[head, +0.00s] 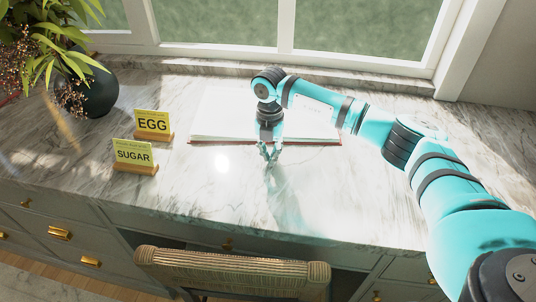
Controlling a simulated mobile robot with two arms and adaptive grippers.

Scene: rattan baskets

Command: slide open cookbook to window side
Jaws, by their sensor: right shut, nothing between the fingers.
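The open cookbook (222,118) lies on the marble counter, its white pages up and its dark red cover edge along the front. It is behind my right gripper, toward the window (240,22). My right gripper (270,162) is shut and empty, pointing down just in front of the book's front edge, near its middle. Whether it touches the book I cannot tell. My right arm hides part of the book's middle and right page. My left gripper is not in view.
An EGG card (152,123) and a SUGAR card (133,153) stand in wooden holders left of the book. A dark vase (97,93) with a leafy plant is at the back left. A woven chair back (232,272) stands at the counter's front. The counter right of the book is clear.

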